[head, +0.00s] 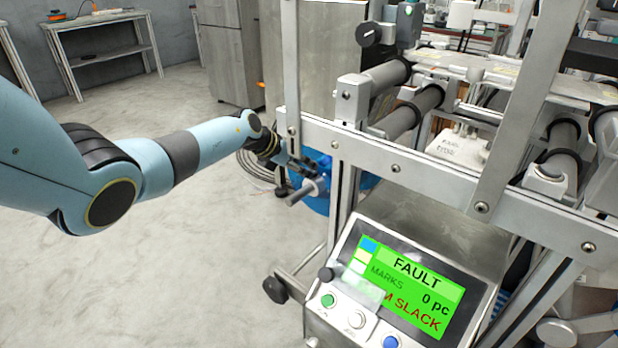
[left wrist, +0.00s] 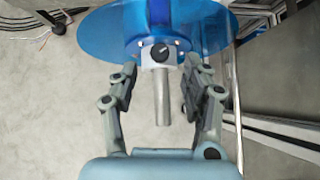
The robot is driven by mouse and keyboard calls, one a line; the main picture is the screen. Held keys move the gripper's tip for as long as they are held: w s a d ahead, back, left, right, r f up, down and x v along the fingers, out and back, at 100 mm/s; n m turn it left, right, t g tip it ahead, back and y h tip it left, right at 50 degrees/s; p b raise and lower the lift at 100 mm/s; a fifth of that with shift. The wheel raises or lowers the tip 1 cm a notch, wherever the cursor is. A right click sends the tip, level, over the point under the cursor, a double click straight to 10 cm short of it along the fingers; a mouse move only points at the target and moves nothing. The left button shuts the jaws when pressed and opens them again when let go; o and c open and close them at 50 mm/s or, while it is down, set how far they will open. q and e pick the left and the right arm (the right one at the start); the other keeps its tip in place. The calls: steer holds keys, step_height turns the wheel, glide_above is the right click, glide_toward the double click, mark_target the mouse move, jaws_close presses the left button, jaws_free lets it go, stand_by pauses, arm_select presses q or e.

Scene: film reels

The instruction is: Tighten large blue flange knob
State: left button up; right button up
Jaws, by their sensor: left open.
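The large blue flange (left wrist: 101,30) shows at the top of the left wrist view, a disc with a raised hub. In front of the hub is a light grey block with a small dark knob (left wrist: 160,53), and a grey metal shaft (left wrist: 162,98) points toward my wrist. My left gripper (left wrist: 158,82) is open, its two fingers on either side of the block and shaft, with gaps visible. In the head view the blue flange (head: 318,203) sits below the machine rail, partly hidden by my left gripper (head: 305,175) and the frame. My right gripper is not in view.
The machine's metal rail (head: 430,180) and uprights stand close right of my left gripper. A control panel (head: 410,285) below reads FAULT, MARKS 0 pc and SLACK in part. Rollers (head: 405,115) lie behind the rail. The concrete floor at left is clear.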

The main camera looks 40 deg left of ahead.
mark_target(313, 171)
arm_select(q)
steer(key=b+x, duration=0.1)
steer(key=x, duration=0.2)
steer(key=shift+f+b, duration=0.3)
steer(key=shift+w+f, duration=0.2)
steer(key=shift+w, duration=0.05)
steer(key=shift+w+d+b, duration=0.1)
steer(key=shift+w+b, duration=0.1)
steer(key=shift+b, duration=0.1)
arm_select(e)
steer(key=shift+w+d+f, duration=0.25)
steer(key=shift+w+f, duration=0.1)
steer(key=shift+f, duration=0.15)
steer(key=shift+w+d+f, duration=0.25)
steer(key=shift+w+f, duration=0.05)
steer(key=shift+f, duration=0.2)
arm_select(q)
steer(key=shift+r, duration=0.1)
